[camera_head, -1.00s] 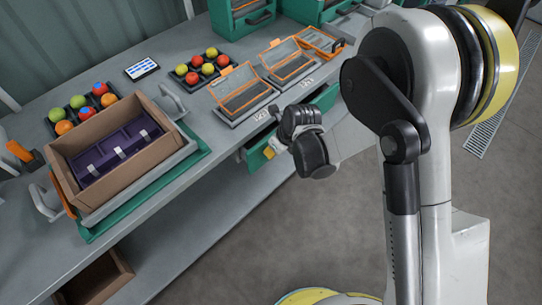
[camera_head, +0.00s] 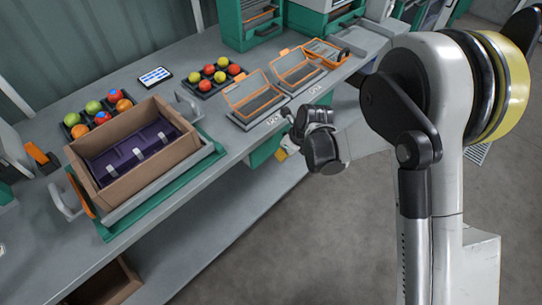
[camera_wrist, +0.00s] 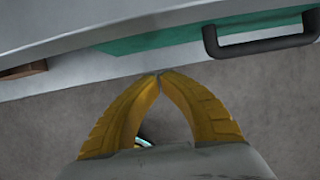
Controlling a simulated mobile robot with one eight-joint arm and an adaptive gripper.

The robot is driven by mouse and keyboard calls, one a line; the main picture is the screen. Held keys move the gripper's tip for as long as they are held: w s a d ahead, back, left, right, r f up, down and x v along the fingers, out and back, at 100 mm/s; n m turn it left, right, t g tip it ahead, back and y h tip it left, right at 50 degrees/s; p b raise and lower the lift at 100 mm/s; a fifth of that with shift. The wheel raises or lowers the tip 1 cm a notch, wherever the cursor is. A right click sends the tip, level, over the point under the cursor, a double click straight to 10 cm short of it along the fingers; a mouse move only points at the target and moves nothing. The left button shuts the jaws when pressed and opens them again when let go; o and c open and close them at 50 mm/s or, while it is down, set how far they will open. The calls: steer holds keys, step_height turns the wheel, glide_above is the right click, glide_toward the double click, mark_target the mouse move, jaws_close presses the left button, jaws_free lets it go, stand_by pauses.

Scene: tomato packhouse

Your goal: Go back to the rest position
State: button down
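My gripper (camera_wrist: 159,74) is shut and empty in the wrist view. Its two yellow fingers meet at the tips with an open gap behind them. It hangs in the air beside the bench's front edge, above the floor. In the head view my gripper (camera_head: 283,154) shows only as a bit of yellow beyond the dark wrist joints. My arm is folded, with its large elbow joint at the right of the head view.
A grey bench (camera_head: 226,146) runs along the wall. It bears a cardboard box (camera_head: 128,196) with purple inserts, trays of tomatoes (camera_head: 204,84) and orange-framed trays (camera_head: 253,107). A green drawer front with a black handle (camera_wrist: 262,43) is close to the gripper. Grey floor (camera_head: 300,245) is free.

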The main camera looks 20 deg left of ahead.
steer(key=p+v, duration=0.3)
steer(key=v, duration=0.6)
steer(key=shift+r, duration=0.2)
